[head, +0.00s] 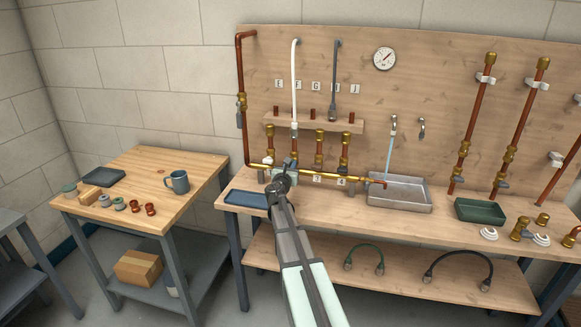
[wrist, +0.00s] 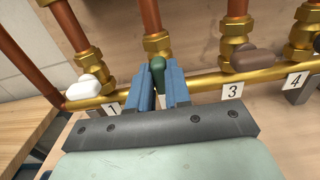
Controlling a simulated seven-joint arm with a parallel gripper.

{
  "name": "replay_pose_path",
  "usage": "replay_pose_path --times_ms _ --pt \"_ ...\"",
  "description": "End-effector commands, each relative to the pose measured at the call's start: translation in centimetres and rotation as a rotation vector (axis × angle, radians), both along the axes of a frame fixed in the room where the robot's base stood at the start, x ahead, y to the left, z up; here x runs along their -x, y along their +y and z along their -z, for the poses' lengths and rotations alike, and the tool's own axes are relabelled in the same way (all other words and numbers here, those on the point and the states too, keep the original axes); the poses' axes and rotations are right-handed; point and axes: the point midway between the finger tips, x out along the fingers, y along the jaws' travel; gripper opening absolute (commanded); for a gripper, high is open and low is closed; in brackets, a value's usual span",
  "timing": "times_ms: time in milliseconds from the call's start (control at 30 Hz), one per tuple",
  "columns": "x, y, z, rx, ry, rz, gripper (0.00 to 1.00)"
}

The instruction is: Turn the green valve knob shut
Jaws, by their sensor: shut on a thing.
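The green valve knob (wrist: 158,70) shows in the wrist view between the two blue fingers of my gripper (wrist: 160,88). The fingers are shut on it. It sits at the foot of a copper riser with brass fittings (wrist: 157,43), on the horizontal brass manifold (wrist: 200,82). The knob's long axis looks roughly in line with the riser, but the fingers cover its sides. In the head view my gripper (head: 284,172) is at the manifold's left part, and my arm hides the knob there.
A white knob (wrist: 85,87) is left of my fingers, above label 1. A brown knob (wrist: 250,58) is to the right, above label 3 (wrist: 232,90). Label 4 (wrist: 296,80) stands further right. A metal tray (head: 400,200) and a blue tray (head: 246,198) lie on the bench.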

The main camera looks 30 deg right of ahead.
Motion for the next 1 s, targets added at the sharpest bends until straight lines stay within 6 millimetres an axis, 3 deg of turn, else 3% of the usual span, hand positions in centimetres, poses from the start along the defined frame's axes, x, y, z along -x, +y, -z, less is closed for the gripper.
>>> replay_pose_path --times_ms 1000 --pt "-0.30 -0.61 0.02 -0.598 -0.602 0.000 0.00"
